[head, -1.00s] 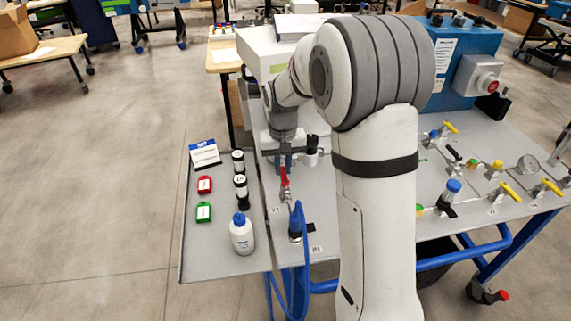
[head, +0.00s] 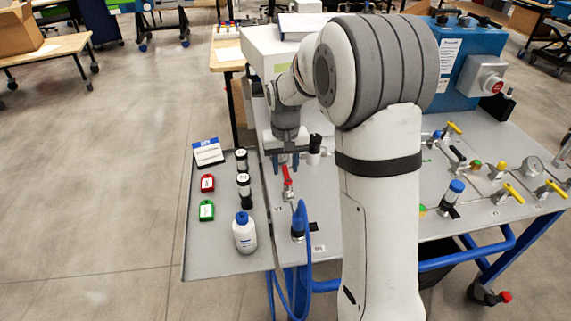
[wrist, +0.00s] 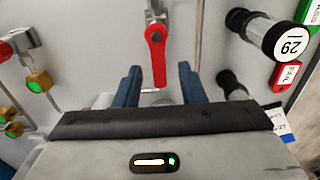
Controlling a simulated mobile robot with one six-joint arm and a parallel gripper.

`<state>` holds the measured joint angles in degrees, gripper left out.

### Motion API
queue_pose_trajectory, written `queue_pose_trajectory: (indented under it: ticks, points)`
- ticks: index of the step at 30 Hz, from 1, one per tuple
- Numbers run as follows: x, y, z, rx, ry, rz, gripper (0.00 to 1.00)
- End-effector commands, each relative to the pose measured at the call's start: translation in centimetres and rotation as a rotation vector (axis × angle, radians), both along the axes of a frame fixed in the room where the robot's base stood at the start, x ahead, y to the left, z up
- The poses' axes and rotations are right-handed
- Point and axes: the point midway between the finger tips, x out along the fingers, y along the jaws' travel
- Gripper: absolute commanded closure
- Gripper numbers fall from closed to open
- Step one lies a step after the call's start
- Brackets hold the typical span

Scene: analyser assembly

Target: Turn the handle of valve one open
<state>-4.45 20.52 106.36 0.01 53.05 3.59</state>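A valve with a red lever handle (head: 288,177) stands on the grey panel, left of my arm; its number label is too small to read. In the wrist view the red handle (wrist: 157,52) points down the picture, its end between my two blue fingertips. My gripper (head: 283,165) is open and empty, just behind the handle in the head view. In the wrist view my gripper (wrist: 160,76) has a finger on each side of the handle, with gaps. I cannot tell whether the fingers are down at the handle's height.
A blue hose connector (head: 297,226) stands in front of the valve. Black capped cylinders (head: 244,190), red and green tags (head: 207,183) and a white bottle (head: 245,236) are on the left shelf. Yellow-handled valves (head: 513,193) are on the right.

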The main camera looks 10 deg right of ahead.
Motion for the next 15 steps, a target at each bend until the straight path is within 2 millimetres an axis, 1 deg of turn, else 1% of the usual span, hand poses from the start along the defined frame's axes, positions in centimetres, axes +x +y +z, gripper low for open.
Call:
queue_pose_trajectory:
  ticks: [4,7,15]
  points:
    - [0.0,0.0,0.0,0.000,0.001,-0.001,0.64]
    - [0.0,0.0,0.7,0.000,-0.001,-0.001,0.64]
    - [0.1,0.0,5.3,0.000,-0.004,0.000,0.64]
